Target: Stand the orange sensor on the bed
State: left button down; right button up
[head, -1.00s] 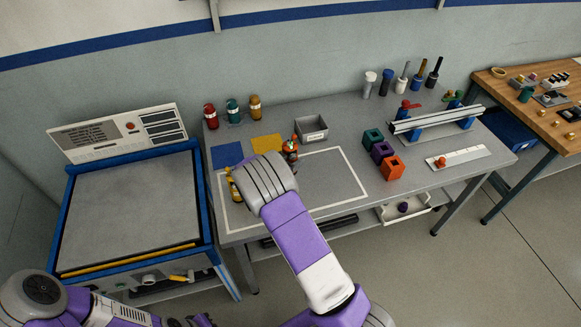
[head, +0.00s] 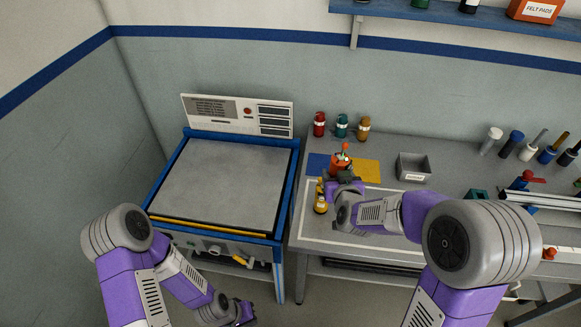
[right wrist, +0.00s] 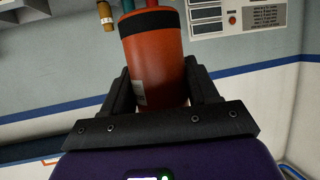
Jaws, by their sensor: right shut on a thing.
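The orange sensor (head: 338,163) is an orange cylinder with a black band, over the table in front of the blue and yellow mats. My right gripper (head: 344,181) is shut on it; in the right wrist view the sensor (right wrist: 155,65) sits between the two black fingers of that gripper (right wrist: 158,95). I cannot tell whether its base touches the table. The bed (head: 222,180) is a bare grey plate in a blue frame, left of the table. My left gripper (head: 243,313) is low in front of the bed, at the bottom edge; its jaws are unclear.
A yellow bottle-like thing (head: 320,204) stands close by my right gripper. Red (head: 319,124), teal (head: 341,126) and amber (head: 363,128) bottles stand behind. A grey bin (head: 413,167) is to the right. A control panel (head: 238,115) rises behind the bed.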

aim_at(248, 180)
jog(key=u, duration=2.85)
jog(key=k, duration=1)
jog(key=z, duration=1.05)
jog(key=i, duration=0.5)
